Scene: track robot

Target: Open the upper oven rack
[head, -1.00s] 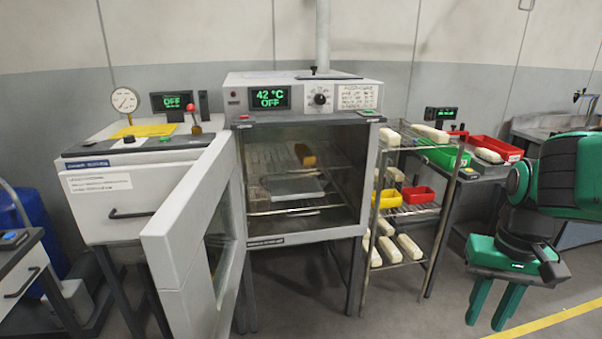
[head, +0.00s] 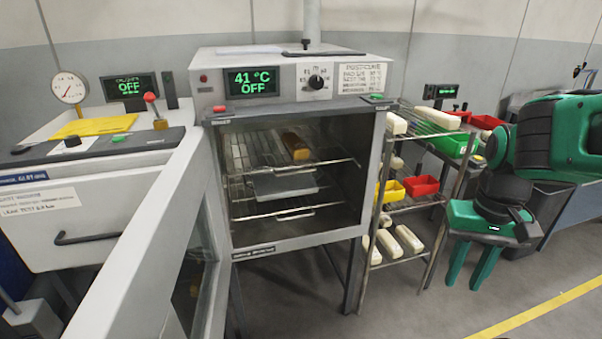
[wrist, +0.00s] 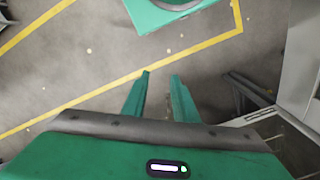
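The oven (head: 291,74) stands ahead with its door (head: 150,235) swung open to the left. Its display reads 41 °C and OFF. The lower rack (head: 295,210) carries a grey flat tray (head: 285,185). Both racks appear to be inside the oven. My gripper (head: 466,285) is right of the oven, in front of the shelf cart, pointing down. In the wrist view its two green fingers (wrist: 160,75) are apart with only floor between them.
A wire shelf cart (head: 415,205) with white blocks and yellow and red bins stands right of the oven. A grey bench unit (head: 75,215) with a gauge is at left, partly behind the door. Floor at the front right is free.

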